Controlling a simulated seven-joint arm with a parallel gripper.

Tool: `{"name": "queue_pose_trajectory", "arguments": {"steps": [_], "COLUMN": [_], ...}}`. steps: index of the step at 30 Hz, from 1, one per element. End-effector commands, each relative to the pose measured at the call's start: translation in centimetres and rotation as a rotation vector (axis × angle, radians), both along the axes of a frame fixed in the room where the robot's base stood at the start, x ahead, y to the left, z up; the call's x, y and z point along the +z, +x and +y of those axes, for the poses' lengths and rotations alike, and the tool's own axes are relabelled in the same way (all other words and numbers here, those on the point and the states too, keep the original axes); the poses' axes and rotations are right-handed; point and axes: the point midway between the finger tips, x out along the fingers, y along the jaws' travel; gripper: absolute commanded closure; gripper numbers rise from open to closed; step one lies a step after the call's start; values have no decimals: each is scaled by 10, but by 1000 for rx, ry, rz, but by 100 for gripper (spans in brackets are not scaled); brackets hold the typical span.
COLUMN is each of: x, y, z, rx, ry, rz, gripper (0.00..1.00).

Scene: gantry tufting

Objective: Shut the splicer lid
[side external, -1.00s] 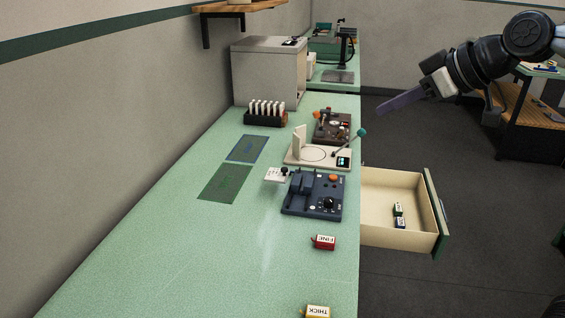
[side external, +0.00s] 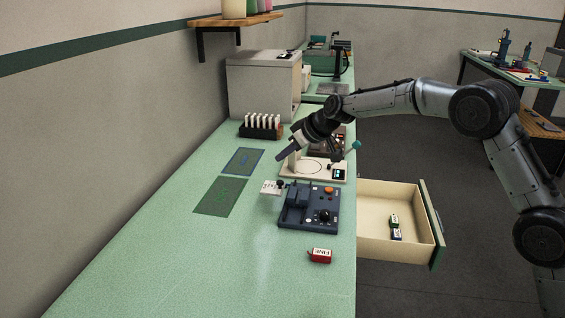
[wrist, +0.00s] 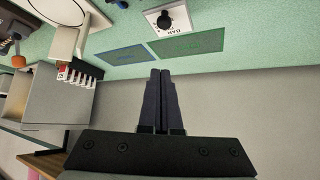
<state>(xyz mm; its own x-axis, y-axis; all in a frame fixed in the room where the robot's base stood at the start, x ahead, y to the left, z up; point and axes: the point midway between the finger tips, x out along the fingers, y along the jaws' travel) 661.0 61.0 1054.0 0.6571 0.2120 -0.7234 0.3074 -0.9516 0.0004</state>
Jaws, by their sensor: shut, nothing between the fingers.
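A dark blue bench device (side external: 309,208) with raised blocks, an orange button and a black knob stands near the bench's right edge. Beside its left side is a small white plate (side external: 271,187) with a black knob, also in the wrist view (wrist: 168,20) at the top. A cream device (side external: 322,170) with an upright white panel and a teal-ball lever stands just behind. No label tells me which part is the splicer lid. My gripper (side external: 279,157) is shut and empty, above the bench left of the cream device; its fingers (wrist: 160,73) are together in the wrist view.
A blue mat (side external: 243,160) and a green mat (side external: 221,196) lie on the green bench. A rack of white pieces (side external: 261,126) and a grey cabinet (side external: 262,86) stand behind. A red FINE block (side external: 320,256) is in front. An open drawer (side external: 380,255) juts out right.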

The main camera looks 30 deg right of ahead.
Motion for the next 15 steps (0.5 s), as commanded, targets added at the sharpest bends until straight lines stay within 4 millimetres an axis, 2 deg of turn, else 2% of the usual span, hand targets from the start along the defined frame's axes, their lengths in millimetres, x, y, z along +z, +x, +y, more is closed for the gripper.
{"name": "queue_pose_trajectory", "arguments": {"steps": [6,15], "x": [-30,-59], "y": [24,53], "z": [9,17], "rx": [2,1], "ry": [-1,0], "rz": [4,1], "gripper": [100,100]}}
